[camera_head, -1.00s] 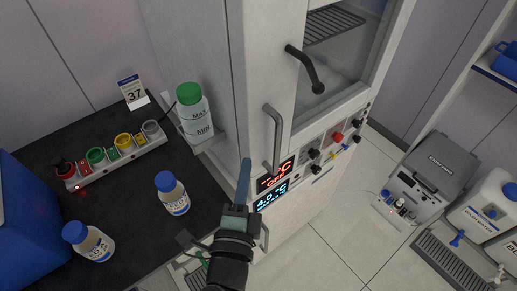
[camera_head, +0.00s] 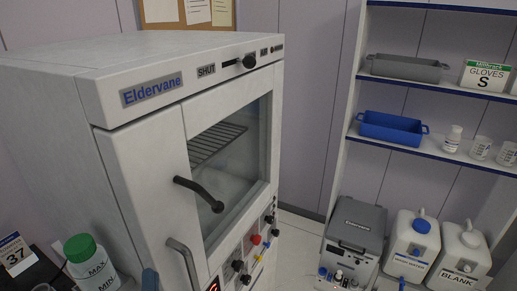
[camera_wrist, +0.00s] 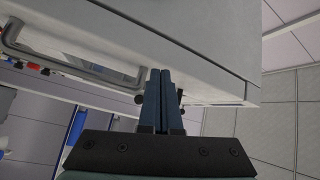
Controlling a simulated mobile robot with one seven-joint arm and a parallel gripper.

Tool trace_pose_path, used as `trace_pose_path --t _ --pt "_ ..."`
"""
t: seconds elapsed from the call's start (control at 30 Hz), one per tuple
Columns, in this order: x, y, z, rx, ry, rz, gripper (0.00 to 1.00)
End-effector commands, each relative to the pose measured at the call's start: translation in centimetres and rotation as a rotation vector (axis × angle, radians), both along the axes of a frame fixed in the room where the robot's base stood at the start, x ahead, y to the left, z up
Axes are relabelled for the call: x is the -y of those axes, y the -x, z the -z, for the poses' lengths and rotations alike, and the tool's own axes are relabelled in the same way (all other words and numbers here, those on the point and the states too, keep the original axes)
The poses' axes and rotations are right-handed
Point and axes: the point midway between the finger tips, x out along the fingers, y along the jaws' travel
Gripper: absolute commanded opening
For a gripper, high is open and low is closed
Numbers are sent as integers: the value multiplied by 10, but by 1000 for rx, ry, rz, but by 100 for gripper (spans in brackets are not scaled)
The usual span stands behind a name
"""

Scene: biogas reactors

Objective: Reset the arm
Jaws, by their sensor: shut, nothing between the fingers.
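My gripper (camera_wrist: 160,74) is shut and empty in the wrist view, its two blue-grey fingers pressed together and pointing up the picture. Only a blue fingertip (camera_head: 150,279) shows at the bottom edge of the head view, in front of the cabinet; the rest of the arm is out of frame. In the wrist view a pale cabinet panel (camera_wrist: 195,45) lies beyond the fingers, and a bar handle (camera_wrist: 85,68) is to their left. I cannot tell how far the fingers are from the panel.
The white Eldervane cabinet (camera_head: 150,150) has a closed glass door with a black handle (camera_head: 199,194). Right are a grey lidded machine (camera_head: 355,235), two white canisters, and shelves with a blue tray (camera_head: 390,129) and grey tray (camera_head: 405,68). A green-capped bottle (camera_head: 88,262) stands lower left.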

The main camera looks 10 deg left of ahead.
Motion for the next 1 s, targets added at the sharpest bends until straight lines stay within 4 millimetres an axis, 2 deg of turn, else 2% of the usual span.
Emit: trace_pose_path --t 0.03,0.1,0.17,0.3,0.37,0.4,0.5,0.6,0.7,0.8,1.0 --pt "12 -18 -35 109 87 29 0" --pt "29 -35 -76 231 211 79 0" --pt "44 -46 -111 331 314 134 0" --pt "82 -59 -197 534 535 301 0" --pt "100 -59 -235 609 621 389 0" --pt "112 -56 -259 653 674 452 0" --pt "143 -43 -315 740 787 613 0" --pt "170 -26 -358 791 865 760 0" --pt "189 -11 -386 815 911 867 0" --pt "200 -1 -400 823 933 927 0" --pt "204 2 -405 824 942 949 0"
